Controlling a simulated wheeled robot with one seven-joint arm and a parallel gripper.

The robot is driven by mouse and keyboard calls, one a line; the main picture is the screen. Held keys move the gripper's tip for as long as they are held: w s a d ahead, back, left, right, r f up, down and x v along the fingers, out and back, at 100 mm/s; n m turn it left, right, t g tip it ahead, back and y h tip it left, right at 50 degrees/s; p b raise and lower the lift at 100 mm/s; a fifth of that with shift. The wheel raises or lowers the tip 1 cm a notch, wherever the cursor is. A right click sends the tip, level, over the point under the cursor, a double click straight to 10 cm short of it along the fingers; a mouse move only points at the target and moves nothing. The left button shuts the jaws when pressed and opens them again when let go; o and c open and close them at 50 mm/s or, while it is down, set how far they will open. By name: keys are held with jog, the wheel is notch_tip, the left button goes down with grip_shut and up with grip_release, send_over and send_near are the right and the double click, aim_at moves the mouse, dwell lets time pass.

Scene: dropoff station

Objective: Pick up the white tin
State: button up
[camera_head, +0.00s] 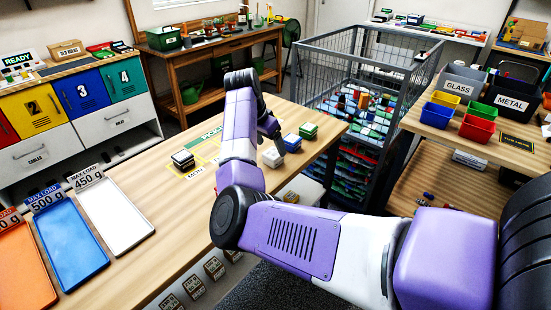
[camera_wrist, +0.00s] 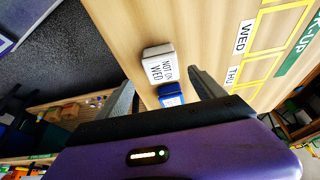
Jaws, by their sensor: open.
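The white tin (camera_head: 272,157) stands on the wooden table, left of a blue tin (camera_head: 292,142) and a green tin (camera_head: 308,131). In the wrist view the white tin (camera_wrist: 158,65) has a label reading "NOT ON WED". The blue tin (camera_wrist: 170,95) shows nearer the camera there, between my fingers in the picture. My gripper (camera_wrist: 161,78) is open and holds nothing. In the head view my gripper (camera_head: 270,128) is close above the tins, and its fingers are partly hidden by the arm.
A dark-and-white tin (camera_head: 182,160) stands on the table (camera_head: 150,180) farther left, by yellow-outlined pick-up markings. White, blue and orange trays (camera_head: 70,247) lie at the table's left end. A grey wire cage (camera_head: 340,60) with many coloured items stands behind the table.

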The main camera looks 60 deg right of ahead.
aim_at(273, 153)
jog(key=shift+w+p+x, duration=0.2)
jog(key=shift+p+x, duration=0.1)
jog(key=shift+x, duration=2.7)
grip_shut()
